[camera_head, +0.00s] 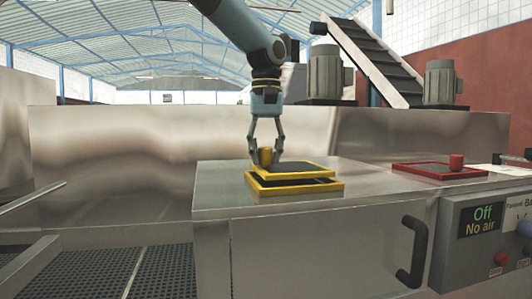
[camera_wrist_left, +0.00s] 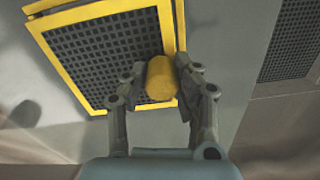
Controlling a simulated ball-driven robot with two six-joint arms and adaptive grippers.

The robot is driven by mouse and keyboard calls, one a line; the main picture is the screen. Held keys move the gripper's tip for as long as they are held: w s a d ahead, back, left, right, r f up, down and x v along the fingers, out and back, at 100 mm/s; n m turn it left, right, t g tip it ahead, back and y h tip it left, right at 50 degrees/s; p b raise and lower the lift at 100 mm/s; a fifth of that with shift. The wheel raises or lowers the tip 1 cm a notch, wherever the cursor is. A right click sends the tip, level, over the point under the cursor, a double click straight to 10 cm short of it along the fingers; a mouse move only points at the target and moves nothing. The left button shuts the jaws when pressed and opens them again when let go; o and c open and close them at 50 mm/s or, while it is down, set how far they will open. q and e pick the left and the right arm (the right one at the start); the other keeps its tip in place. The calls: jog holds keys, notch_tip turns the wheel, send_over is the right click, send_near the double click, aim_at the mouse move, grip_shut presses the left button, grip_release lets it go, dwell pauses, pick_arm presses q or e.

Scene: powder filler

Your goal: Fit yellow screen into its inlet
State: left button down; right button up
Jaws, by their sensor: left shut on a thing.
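The yellow screen (camera_head: 305,170) is a flat yellow frame with dark mesh and a yellow knob (camera_head: 266,157). My left gripper (camera_head: 265,160) is shut on this knob, with a finger on either side; in the left wrist view the knob (camera_wrist_left: 161,78) sits between the fingers. The screen is held just above the yellow-rimmed inlet (camera_head: 300,189) on the metal top, with a narrow dark gap between them. In the left wrist view the mesh (camera_wrist_left: 95,50) fills the upper left, and a second yellow edge shows along its right and top. My right gripper is not in view.
A red screen (camera_head: 440,169) with a red knob lies on the metal top to the right. A control panel (camera_head: 485,232) reading "Off, No air" and a black door handle (camera_head: 412,252) are on the front. A metal wall (camera_head: 120,150) stands behind.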

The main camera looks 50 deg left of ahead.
pick_arm(q)
jog(key=shift+f+b, duration=0.4)
jog(key=shift+f, duration=0.8)
jog(key=c, duration=1)
grip_release()
jog(key=shift+o, duration=0.3)
jog(key=shift+w+d, duration=0.1)
jog(key=shift+w, duration=0.05)
notch_tip(320, 180, up, 7)
jog(key=shift+r, duration=0.2)
